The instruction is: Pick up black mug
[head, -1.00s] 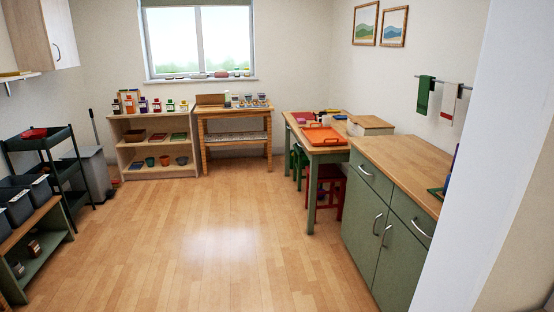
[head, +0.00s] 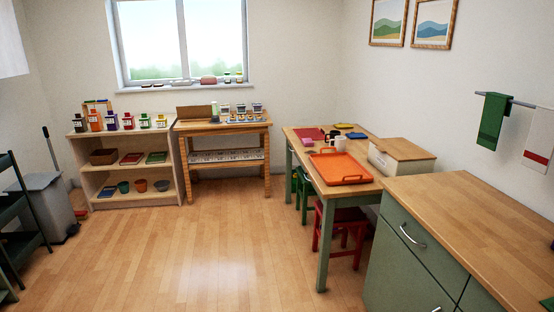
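Several small pots and cups (head: 163,186) sit on the lower shelf of the light wooden shelf unit (head: 78,164); none is clearly a black mug. Neither of my grippers shows in the view.
A green cabinet with a wooden top (head: 470,212) stands at the right front. Red (head: 345,217) and green stools are under the table. A grey bin (head: 46,208) and black rack (head: 22,215) stand at left. The wooden floor (head: 195,255) in the middle is clear.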

